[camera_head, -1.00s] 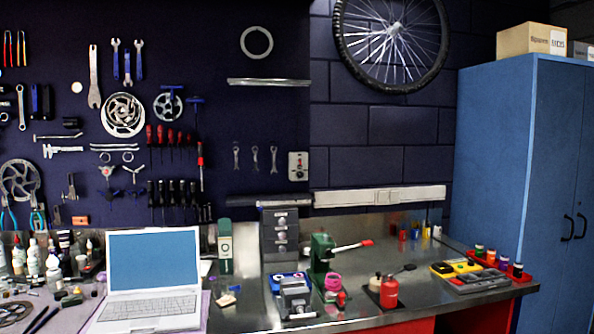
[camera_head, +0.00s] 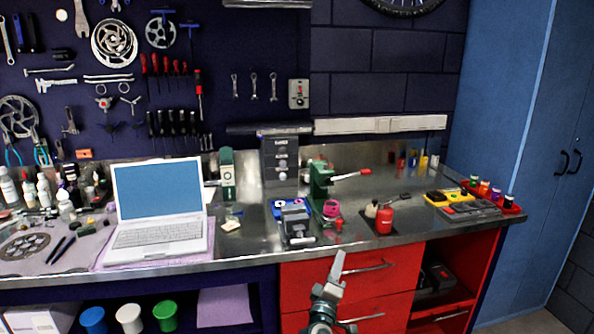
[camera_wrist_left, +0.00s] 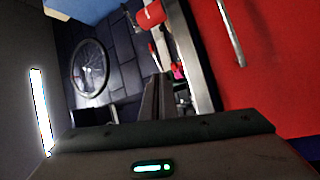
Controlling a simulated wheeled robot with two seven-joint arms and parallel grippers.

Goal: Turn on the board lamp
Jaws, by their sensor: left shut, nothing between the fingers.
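A small grey switch box (camera_head: 298,93) with a red part sits on the dark tool board (camera_head: 225,75), near its right edge. It is too small to tell the switch's position. No lit lamp can be made out on the board. My left gripper (camera_head: 339,262) points up in front of the red drawers, low and to the right of the switch box and well apart from it. Its fingers are shut and empty; they also show in the left wrist view (camera_wrist_left: 157,97). My right gripper is not in view.
The steel bench (camera_head: 255,240) holds a laptop (camera_head: 160,205), a grey drawer tower (camera_head: 280,165), a green press (camera_head: 320,185) and a red bottle (camera_head: 384,220). Red drawers (camera_head: 375,260) form the bench front. A blue cabinet (camera_head: 505,100) stands at the right.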

